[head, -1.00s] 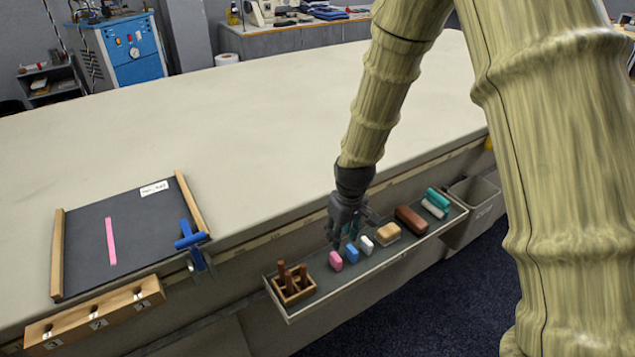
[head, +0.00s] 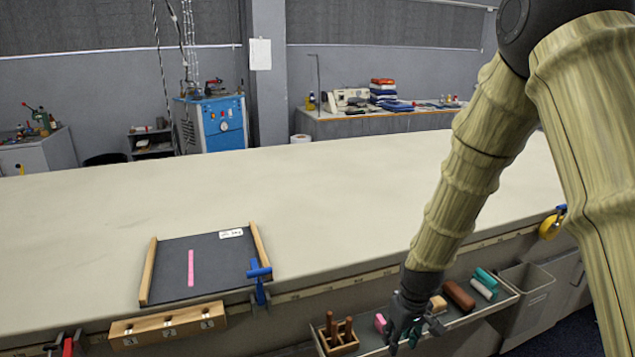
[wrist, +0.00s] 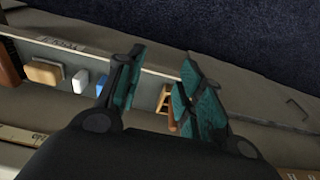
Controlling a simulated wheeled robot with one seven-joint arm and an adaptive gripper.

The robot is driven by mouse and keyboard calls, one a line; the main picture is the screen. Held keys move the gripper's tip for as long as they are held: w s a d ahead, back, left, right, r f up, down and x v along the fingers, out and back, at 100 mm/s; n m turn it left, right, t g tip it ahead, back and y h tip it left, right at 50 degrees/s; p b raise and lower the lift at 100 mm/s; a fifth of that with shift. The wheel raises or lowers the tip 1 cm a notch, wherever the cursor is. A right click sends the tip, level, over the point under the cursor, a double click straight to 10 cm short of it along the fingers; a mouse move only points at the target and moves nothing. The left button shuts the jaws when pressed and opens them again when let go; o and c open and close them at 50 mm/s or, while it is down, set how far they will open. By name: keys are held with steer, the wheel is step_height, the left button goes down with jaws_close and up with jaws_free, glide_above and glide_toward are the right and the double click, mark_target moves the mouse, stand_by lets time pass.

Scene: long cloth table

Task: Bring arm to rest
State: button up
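My gripper (head: 404,338) hangs at the end of my arm, over the tray (head: 458,322) on the table's front side. In the wrist view its two teal-padded fingers (wrist: 158,88) are apart, with nothing held between them. In the head view a pink block (head: 380,322) shows just left of the gripper. A blue block (wrist: 102,84) and a white block (wrist: 80,81) show in the wrist view, beside the left finger; the gripper hides them in the head view.
The tray also holds a wooden holder (head: 338,338), a tan block (head: 437,304), a brown block (head: 458,295) and a teal roll (head: 485,279). A grey bin (head: 527,288) hangs at right. A dark board (head: 210,262) with a pink strip (head: 191,268) lies on the table (head: 330,190), otherwise largely bare.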

steer(key=s+f+m, duration=0.1)
steer(key=s+f, duration=0.7)
steer(key=f, duration=0.3)
steer(key=s+d+f+m, duration=0.1)
steer(key=s+f, duration=0.4)
steer(key=s, duration=0.3)
steer(key=s+d+f+m+g, duration=0.1)
steer(key=s+f, duration=0.4)
steer(key=s, duration=0.4)
steer(key=s+f+m, duration=0.1)
steer(key=s+f, duration=0.4)
steer(key=s, duration=0.4)
steer(key=shift+s+d, duration=0.15)
steer(key=shift+d, duration=0.25)
